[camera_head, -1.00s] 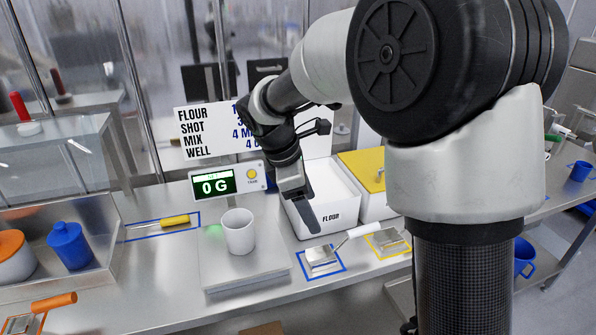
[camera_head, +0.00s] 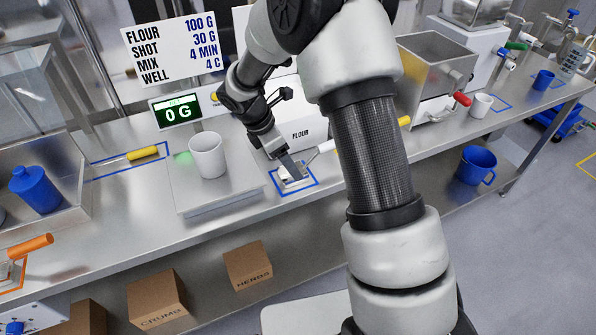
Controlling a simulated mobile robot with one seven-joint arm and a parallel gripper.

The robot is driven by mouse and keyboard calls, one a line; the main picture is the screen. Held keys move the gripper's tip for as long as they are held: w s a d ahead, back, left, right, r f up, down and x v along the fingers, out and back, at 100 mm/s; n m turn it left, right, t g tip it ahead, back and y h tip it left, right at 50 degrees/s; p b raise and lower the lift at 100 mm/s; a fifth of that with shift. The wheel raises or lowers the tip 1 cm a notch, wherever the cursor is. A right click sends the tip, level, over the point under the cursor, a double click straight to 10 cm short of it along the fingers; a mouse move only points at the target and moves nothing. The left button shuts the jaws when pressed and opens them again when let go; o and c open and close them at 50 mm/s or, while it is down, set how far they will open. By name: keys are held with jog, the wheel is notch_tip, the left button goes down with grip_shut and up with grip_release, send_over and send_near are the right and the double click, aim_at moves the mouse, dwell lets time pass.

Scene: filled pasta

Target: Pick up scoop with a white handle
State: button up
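The scoop with a white handle (camera_head: 325,147) lies on the steel counter at the blue square outline (camera_head: 314,186), in front of the white flour bin. Its handle points up and right, and my arm covers part of it. My gripper (camera_head: 291,171) reaches down over the scoop's metal head, which is mostly hidden behind the fingers. The fingers look very close to the scoop, but I cannot tell whether they touch it. The finger gap cannot be made out from this angle.
The flour bin (camera_head: 305,130) stands right behind the scoop. A white cup (camera_head: 208,155) sits on the scale plate to the left, and the scale display (camera_head: 176,110) reads 0 G. A yellow-handled tool (camera_head: 142,153) lies farther left. A hopper machine (camera_head: 432,70) stands to the right.

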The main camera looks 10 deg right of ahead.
jog(key=d+f, duration=0.1)
jog(key=w+d+f, duration=0.1)
jog(key=f, duration=0.1)
jog(key=shift+d+f, duration=0.1)
jog(key=shift+f, duration=0.1)
jog(key=shift+w+d+f, duration=0.1)
jog(key=shift+d+f, duration=0.1)
jog(key=shift+f, duration=0.4)
jog(key=c, duration=1.1)
notch_tip(320, 180, up, 10)
jog(key=shift+r, duration=0.1)
jog(key=shift+c, duration=0.2)
